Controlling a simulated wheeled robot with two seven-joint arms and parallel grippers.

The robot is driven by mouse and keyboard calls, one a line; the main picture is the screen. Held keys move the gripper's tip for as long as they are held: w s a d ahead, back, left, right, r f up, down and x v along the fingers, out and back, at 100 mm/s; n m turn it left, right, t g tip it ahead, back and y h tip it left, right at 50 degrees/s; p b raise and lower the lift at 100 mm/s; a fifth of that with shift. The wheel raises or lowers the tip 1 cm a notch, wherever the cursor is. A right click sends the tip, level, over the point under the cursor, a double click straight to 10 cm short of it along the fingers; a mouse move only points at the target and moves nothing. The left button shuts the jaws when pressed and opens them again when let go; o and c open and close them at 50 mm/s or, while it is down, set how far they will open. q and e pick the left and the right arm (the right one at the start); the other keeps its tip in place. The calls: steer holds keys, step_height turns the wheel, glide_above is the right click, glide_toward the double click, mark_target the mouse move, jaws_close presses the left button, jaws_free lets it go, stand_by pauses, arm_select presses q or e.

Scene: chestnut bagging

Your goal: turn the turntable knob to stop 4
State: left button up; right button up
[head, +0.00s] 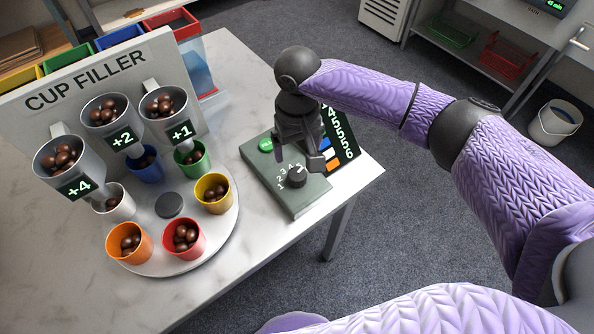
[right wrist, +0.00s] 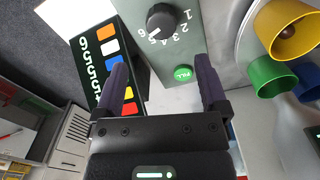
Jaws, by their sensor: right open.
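The dark round knob (head: 297,177) is on the grey-green control box (head: 270,184) at the table's right side, with white stop numbers around part of it. In the right wrist view the knob (right wrist: 162,18) is at the top, beyond the fingertips. Its white mark seems to point toward the high-number end, but I cannot tell the exact stop. My right gripper (head: 298,157) is open and empty, pointing down above the box near the knob, apart from it. It also shows in the right wrist view (right wrist: 162,85). My left gripper is not in view.
A green FILL button (head: 265,145) is on the box. A black display panel (head: 342,142) stands beside it. The round turntable (head: 205,243) carries several coloured cups of chestnuts below the CUP FILLER hoppers (head: 107,118). The marble table (head: 235,75) has bare room behind the box.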

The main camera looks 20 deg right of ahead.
mark_target(297, 173)
step_height(297, 173, down, 8)
steer(key=b, duration=0.3)
steer(key=shift+f, duration=0.5)
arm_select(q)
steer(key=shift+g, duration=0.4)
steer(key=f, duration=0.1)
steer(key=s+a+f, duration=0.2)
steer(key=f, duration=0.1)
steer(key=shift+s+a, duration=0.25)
arm_select(e)
steer(key=shift+r, duration=0.1)
